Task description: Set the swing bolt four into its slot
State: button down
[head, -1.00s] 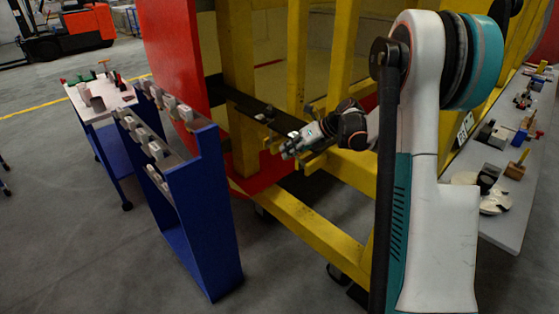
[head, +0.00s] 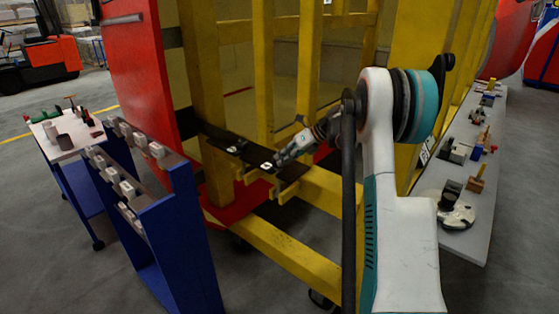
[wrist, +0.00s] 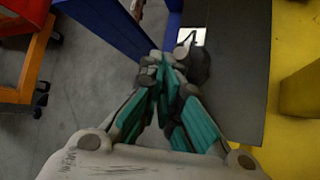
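A dark bar (head: 215,136) runs between the red panel and the yellow frame, with two small white marks on it. My gripper (head: 280,158) is over the right part of this bar, close to the nearer white mark (head: 266,167). In the wrist view my gripper (wrist: 168,72) has its teal-padded fingers drawn close together near the bar's edge (wrist: 225,100). A dark rounded shape lies beside the fingertips, by a white mark (wrist: 190,37); I cannot tell if it is a part or a shadow. I cannot make out a swing bolt between the fingers.
A blue rack (head: 182,220) at left carries several light grey parts. Behind it stands a small table (head: 75,135) with tools. A long grey table (head: 430,215) at right holds assorted parts. Yellow beams (head: 312,60) stand close around my gripper. Grey floor is open at left.

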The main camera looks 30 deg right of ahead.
jog(key=shift+w+d+r, duration=0.1)
jog(key=shift+d+r, duration=0.25)
jog(key=shift+d, duration=0.4)
jog(key=v, duration=0.6)
jog(key=shift+s+a+r, duration=0.2)
jog(key=shift+s, duration=0.25)
